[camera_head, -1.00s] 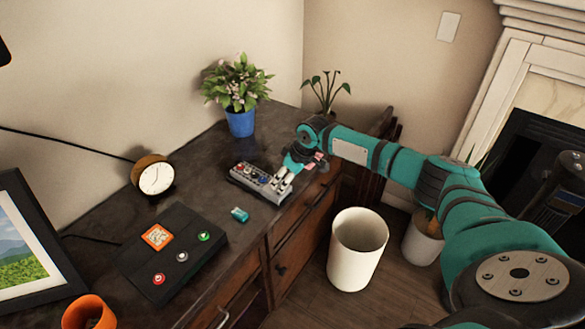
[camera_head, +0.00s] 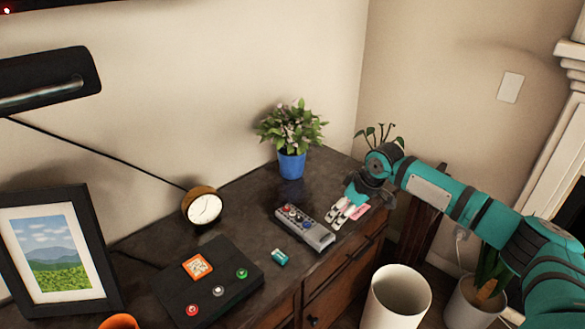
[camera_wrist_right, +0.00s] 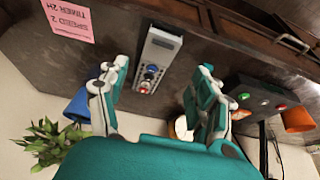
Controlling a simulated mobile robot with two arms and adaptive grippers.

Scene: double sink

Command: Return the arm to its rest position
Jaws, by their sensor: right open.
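My right arm comes in from the right in the head view. Its right gripper (camera_head: 342,217) is open and empty, just beyond the right end of the grey remote control (camera_head: 305,226) on the dark cabinet top. In the right wrist view the gripper (camera_wrist_right: 163,72) shows two spread fingers with the remote (camera_wrist_right: 157,58) visible between and beyond them, not held. A pink note (camera_wrist_right: 68,18) reading "SPEED 2 TIMER 2H" lies near the remote; in the head view the gripper partly covers it. My left gripper is not in view.
A small teal item (camera_head: 279,257), a black button box (camera_head: 208,282), a clock (camera_head: 202,207) and a blue-potted plant (camera_head: 292,163) stand on the cabinet. A picture frame (camera_head: 60,250) is at left. A white bin (camera_head: 397,298) stands on the floor in front.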

